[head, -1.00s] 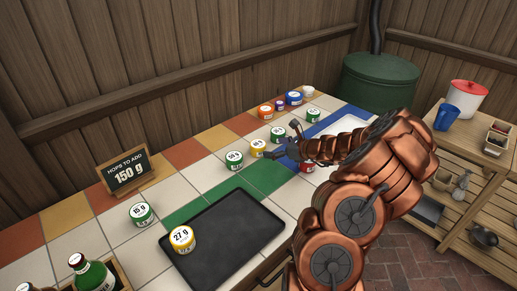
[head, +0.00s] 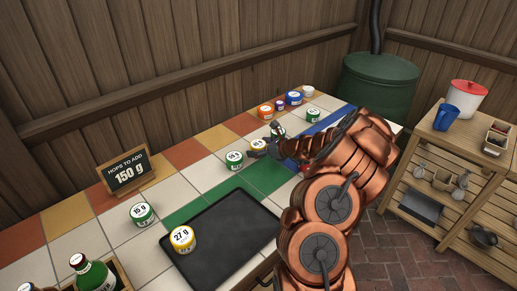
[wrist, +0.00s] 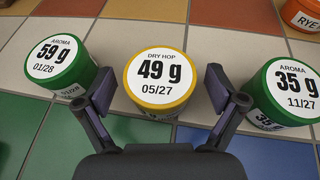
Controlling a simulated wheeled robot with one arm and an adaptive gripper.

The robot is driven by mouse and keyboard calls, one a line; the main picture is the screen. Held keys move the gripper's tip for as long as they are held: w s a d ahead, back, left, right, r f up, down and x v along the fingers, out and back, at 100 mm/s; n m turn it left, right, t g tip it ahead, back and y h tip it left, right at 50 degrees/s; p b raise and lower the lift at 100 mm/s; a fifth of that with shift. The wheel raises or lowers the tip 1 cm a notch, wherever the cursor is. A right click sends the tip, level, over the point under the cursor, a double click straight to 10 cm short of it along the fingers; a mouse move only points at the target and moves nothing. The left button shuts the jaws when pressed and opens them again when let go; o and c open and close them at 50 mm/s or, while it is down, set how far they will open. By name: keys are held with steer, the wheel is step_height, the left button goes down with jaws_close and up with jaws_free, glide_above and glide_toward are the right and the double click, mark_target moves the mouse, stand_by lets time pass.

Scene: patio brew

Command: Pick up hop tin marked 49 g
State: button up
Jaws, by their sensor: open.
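The hop tin marked 49 g (wrist: 160,72) is a yellow tin with a white lid reading DRY HOP. It stands upright on the tiled counter. In the wrist view my gripper (wrist: 160,88) is open, with one finger on each side of the tin's near part and a gap at each side. In the head view the yellow tin (head: 257,145) shows just left of my gripper, which my wrist partly hides. A green 59 g tin (wrist: 62,68) stands close on the left and a green 35 g tin (wrist: 288,90) close on the right.
A black tray (head: 225,235) holds a yellow 27 g tin (head: 182,239). An orange tin (head: 265,112) and a blue tin (head: 294,98) stand farther back.

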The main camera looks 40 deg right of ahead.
steer(key=shift+c, duration=0.3)
steer(key=c, duration=1.2)
